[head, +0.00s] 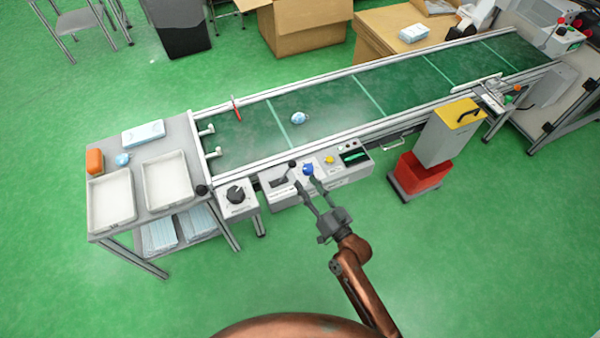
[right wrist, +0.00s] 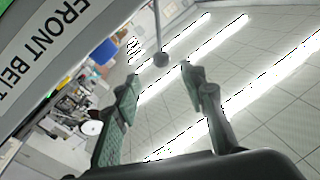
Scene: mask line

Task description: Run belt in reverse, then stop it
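The green belt (head: 330,105) runs from the left table to a machine at the upper right. A control panel (head: 330,177) is on its front side, with a black-knobbed lever (head: 292,164), a blue button (head: 308,169) and a yellow button (head: 329,160). A grey box with a black dial (head: 236,194) is beside it. My right gripper (head: 306,182) is open in front of the panel, near the lever and blue button. In the right wrist view, a rod with a ball end (right wrist: 162,58) shows beyond and between the spread fingers; contact cannot be told. My left gripper is out of view.
A blue-white object (head: 298,118) lies on the belt. White trays (head: 112,198) and an orange block (head: 95,161) are on the left table. A red-and-grey bin with a yellow top (head: 448,133) stands right of the panel. Green floor is open in front.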

